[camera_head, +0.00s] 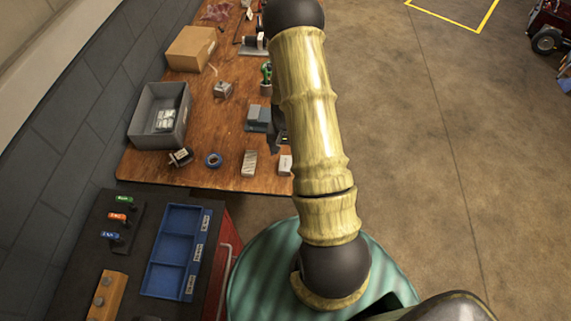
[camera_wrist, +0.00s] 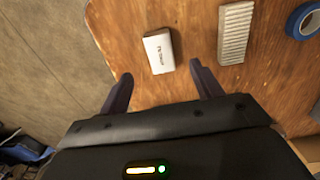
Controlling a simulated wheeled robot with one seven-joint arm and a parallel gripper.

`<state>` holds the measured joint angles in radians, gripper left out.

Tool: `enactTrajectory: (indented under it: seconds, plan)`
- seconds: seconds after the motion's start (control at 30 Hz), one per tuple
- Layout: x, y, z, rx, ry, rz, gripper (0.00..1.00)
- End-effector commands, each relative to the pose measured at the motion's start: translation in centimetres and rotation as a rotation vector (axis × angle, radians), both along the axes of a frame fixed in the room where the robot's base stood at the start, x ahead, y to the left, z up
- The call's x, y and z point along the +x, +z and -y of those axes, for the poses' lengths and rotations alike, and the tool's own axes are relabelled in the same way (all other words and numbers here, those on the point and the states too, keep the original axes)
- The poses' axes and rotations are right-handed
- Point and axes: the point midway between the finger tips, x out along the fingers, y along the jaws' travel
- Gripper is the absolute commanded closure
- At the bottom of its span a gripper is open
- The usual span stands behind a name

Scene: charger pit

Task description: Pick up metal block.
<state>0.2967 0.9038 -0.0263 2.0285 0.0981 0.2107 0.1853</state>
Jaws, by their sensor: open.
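My gripper (camera_wrist: 160,72) is open and empty over the wooden table. In the wrist view, a small pale block with dark printing (camera_wrist: 159,51) lies just beyond and between my fingertips, apparently untouched. A longer grey, ribbed block (camera_wrist: 235,33), metal-looking, lies to the right of my right finger. In the head view, the ribbed block (camera_head: 249,163) and the pale block (camera_head: 285,164) lie near the table's front edge. I cannot tell for certain which of the two is the metal block. My arm hides most of my gripper in the head view.
A blue tape roll (camera_head: 213,160) lies left of the ribbed block and shows in the wrist view (camera_wrist: 303,20). A grey bin (camera_head: 143,140), cardboard box (camera_head: 192,48) and grey-blue device (camera_head: 258,118) stand on the table (camera_head: 195,112). A blue tray (camera_head: 166,270) is at lower left.

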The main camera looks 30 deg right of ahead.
Motion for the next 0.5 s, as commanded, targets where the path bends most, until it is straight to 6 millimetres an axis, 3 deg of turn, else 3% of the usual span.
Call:
enactTrajectory:
  seconds: [0.27, 0.5]
  plan:
    - [0.0, -3.5, 0.0, 0.001, 0.000, -0.002, 0.35]
    - [0.0, -4.0, 0.0, 0.000, 0.000, 0.001, 0.35]
